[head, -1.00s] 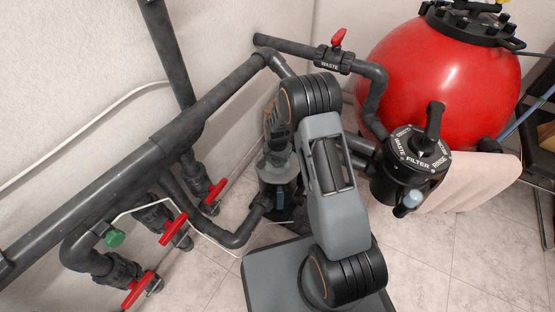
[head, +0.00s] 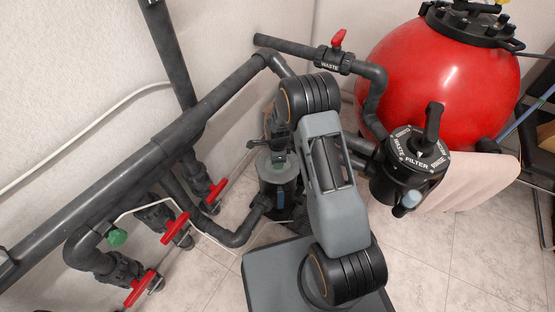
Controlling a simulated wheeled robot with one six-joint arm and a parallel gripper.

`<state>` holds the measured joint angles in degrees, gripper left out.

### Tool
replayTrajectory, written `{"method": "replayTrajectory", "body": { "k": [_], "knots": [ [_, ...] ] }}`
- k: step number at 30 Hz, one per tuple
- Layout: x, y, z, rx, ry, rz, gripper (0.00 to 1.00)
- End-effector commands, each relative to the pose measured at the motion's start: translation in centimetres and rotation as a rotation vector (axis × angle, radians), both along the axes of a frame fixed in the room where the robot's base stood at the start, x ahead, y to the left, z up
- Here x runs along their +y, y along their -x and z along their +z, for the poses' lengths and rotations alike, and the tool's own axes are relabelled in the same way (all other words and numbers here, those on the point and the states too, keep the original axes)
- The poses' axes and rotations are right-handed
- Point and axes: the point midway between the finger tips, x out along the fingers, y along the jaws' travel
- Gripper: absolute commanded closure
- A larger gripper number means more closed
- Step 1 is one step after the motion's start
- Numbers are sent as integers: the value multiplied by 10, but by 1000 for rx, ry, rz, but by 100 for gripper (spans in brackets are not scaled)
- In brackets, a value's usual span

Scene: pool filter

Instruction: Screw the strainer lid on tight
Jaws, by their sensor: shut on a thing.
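The strainer pot (head: 277,192) of the pump stands on the floor, left of my arm. The round, greyish see-through strainer lid (head: 267,167) lies on top of it and looks about level. My gripper (head: 278,155) points down over the lid from above and is shut on the lid's middle. The fingertips are small and dark here, so the exact grip is hard to see. My arm hides the pump behind and to the right of the pot. I cannot tell how tightly the lid sits.
Grey pipes with red-handled valves (head: 174,228) run along the wall at left. A thin white hose (head: 205,238) crosses nearby. The black multiport valve (head: 418,155) and the red filter tank (head: 440,75) stand at right. Tiled floor is free at front right.

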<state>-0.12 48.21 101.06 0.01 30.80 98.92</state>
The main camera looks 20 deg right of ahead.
Motion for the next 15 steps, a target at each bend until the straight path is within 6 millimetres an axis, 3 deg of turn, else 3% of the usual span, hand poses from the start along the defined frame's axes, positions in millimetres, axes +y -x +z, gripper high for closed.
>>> {"method": "replayTrajectory", "body": {
  "k": [5, 6, 15],
  "knots": [
    [-1, -2, 2, -6, 1, -16, 97],
    [-1, -2, 2, -6, 1, -15, 53],
    [0, -1, 1, -3, 0, -14, 26]
  ]
}}
